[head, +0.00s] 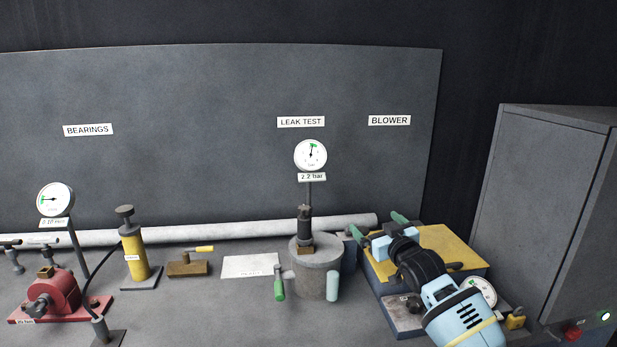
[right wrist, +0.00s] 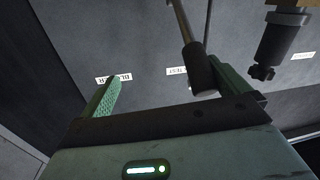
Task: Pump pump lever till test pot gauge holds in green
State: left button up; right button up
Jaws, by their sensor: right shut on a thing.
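The grey test pot (head: 318,272) stands on the bench with a dark upright pump cylinder (head: 304,228) on its lid. That cylinder shows upside down in the right wrist view (right wrist: 275,45). The test pot gauge (head: 310,155) stands behind; its needle points nearly straight up, by the small green mark, above a "2.2 bar" plate (head: 312,177). My right gripper (head: 376,226) is right of the pot. In its wrist view, the pump lever's dark grip (right wrist: 200,76) lies against one green finger, and the gripper is shut on it. In the head view the lever is hidden. My left gripper is out of view.
A yellow-topped block (head: 462,252) lies under my right arm, and a grey cabinet (head: 545,190) stands at right. A yellow hand pump (head: 133,252), a brass block (head: 187,265) and a red machine (head: 60,297) stand left. A white pipe (head: 230,230) runs behind.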

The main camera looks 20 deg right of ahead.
jog(key=shift+s+d+h, duration=0.15)
jog(key=shift+d+h, duration=0.15)
jog(key=shift+d, duration=0.55)
jog(key=shift+o, duration=0.9)
jog(key=c, duration=0.4)
jog(key=s, duration=0.3)
jog(key=shift+s+a, duration=0.15)
jog(key=s, duration=0.1)
jog(key=s+d, duration=0.1)
jog(key=s, duration=0.1)
jog(key=shift+s+r, duration=0.1)
jog(key=shift+s, duration=0.15)
jog(key=c, duration=0.8)
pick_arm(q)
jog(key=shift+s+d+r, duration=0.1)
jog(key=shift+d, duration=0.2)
pick_arm(e)
jog(key=shift+w+a, duration=0.25)
jog(key=shift+a, duration=0.25)
